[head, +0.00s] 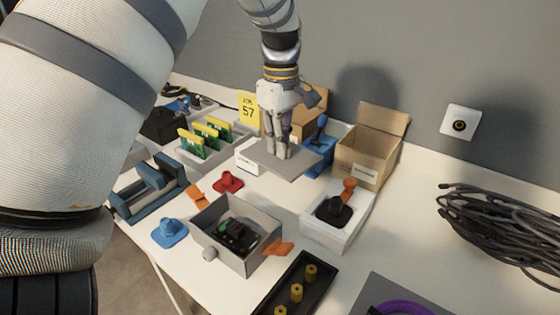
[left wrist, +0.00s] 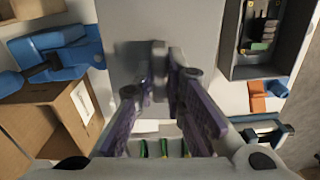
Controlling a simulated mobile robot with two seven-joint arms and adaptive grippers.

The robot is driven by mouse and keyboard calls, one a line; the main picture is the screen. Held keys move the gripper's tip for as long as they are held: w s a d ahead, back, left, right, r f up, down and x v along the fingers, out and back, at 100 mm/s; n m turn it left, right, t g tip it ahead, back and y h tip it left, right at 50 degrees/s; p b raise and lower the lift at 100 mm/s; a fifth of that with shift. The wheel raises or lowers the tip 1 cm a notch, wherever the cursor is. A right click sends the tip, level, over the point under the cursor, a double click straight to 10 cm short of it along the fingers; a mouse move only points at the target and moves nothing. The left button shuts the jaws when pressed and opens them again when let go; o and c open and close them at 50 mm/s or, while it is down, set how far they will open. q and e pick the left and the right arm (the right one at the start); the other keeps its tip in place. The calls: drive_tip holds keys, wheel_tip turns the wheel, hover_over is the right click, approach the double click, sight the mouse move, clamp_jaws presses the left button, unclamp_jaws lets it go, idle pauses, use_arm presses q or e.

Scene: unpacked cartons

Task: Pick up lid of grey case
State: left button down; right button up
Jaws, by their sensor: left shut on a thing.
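The grey lid (head: 288,164) is a flat plate held level above the table, behind the open grey case. It also shows in the left wrist view (left wrist: 190,20), filling the upper middle. My left gripper (head: 279,152) points down and is shut on the lid, at a raised part in its middle (left wrist: 160,85). The grey case (head: 235,240) stands open on the table with a green and black part inside. Its corner shows at the upper right of the left wrist view (left wrist: 240,75). My right gripper is not in view.
A cardboard box (head: 365,155) and a white box with a black joystick (head: 322,238) stand right of the lid. A blue part (head: 318,155) is close beside it. Green boards (head: 205,140) stand left. Black cables (head: 500,225) lie far right.

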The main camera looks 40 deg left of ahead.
use_arm(q)
drive_tip(key=s+d+p, duration=0.2)
drive_tip(key=s, duration=1.7)
drive_tip(key=shift+s+r+p, duration=0.2)
drive_tip(key=shift+s+p, duration=0.1)
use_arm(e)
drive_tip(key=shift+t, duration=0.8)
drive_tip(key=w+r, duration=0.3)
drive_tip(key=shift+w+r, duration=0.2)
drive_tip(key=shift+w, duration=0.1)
